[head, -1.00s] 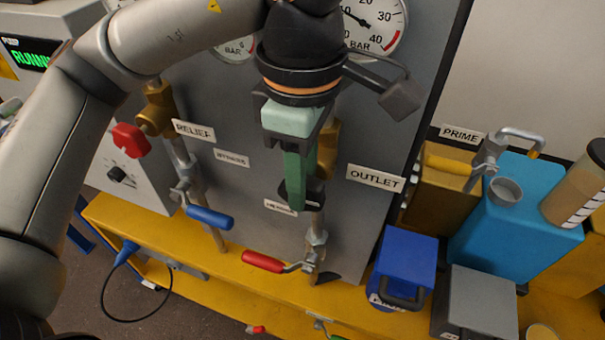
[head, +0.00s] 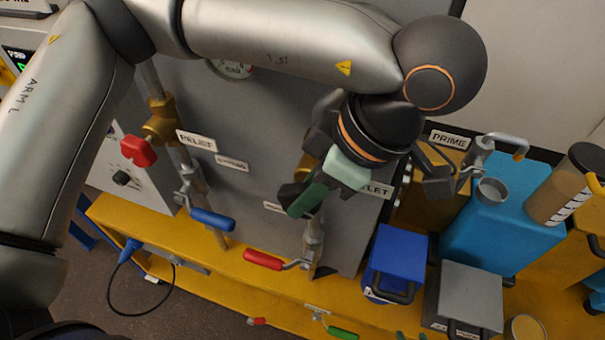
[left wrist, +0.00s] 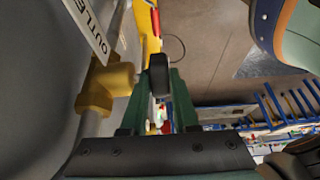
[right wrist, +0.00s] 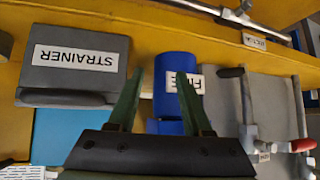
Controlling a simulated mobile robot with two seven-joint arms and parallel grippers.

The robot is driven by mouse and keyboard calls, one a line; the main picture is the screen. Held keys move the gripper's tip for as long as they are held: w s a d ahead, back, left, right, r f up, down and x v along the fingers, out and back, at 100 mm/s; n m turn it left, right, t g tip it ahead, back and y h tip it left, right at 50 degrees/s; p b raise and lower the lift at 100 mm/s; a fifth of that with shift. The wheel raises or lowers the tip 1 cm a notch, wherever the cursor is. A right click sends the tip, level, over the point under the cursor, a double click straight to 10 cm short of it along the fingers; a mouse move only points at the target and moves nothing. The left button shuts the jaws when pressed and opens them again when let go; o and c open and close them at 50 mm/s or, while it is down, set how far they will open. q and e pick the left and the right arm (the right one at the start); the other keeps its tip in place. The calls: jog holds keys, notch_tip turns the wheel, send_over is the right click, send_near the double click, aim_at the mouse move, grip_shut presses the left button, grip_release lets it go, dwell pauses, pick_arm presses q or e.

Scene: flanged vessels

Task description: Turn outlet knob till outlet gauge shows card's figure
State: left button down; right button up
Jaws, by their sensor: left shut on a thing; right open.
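My left gripper (head: 304,194) is shut on the black outlet knob (head: 288,193) in front of the panel. In the left wrist view, the knob (left wrist: 158,75) sits between the green fingers, beside a brass valve body (left wrist: 105,88) and the OUTLET label (left wrist: 88,22). In the head view, the OUTLET label (head: 378,190) is partly covered by my gripper. The outlet gauge is hidden behind my left arm, so its reading cannot be seen. I see no card with a figure. My right gripper (right wrist: 160,78) is open, with its fingers towards a blue box (right wrist: 170,105).
Blue (head: 212,219) and red (head: 263,259) lever handles stick out below. A blue box (head: 399,253), a grey STRAINER box (head: 470,290) and a light-blue can (head: 500,225) stand at right.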

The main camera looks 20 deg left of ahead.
pick_arm(q)
jog(key=y, duration=0.1)
jog(key=y+p, duration=0.1)
jog(key=shift+d+y, duration=0.3)
jog(key=shift+y, duration=0.1)
jog(key=shift+d+f+y, duration=0.1)
jog(key=shift+f+y, duration=0.15)
jog(key=shift+y, duration=0.85)
jog(key=shift+d+f+y, duration=0.1)
jog(key=shift+f+y, duration=0.1)
jog(key=shift+y, duration=0.9)
jog(key=c, duration=0.9)
grip_release()
jog(key=shift+c, duration=0.2)
jog(key=shift+r, duration=0.1)
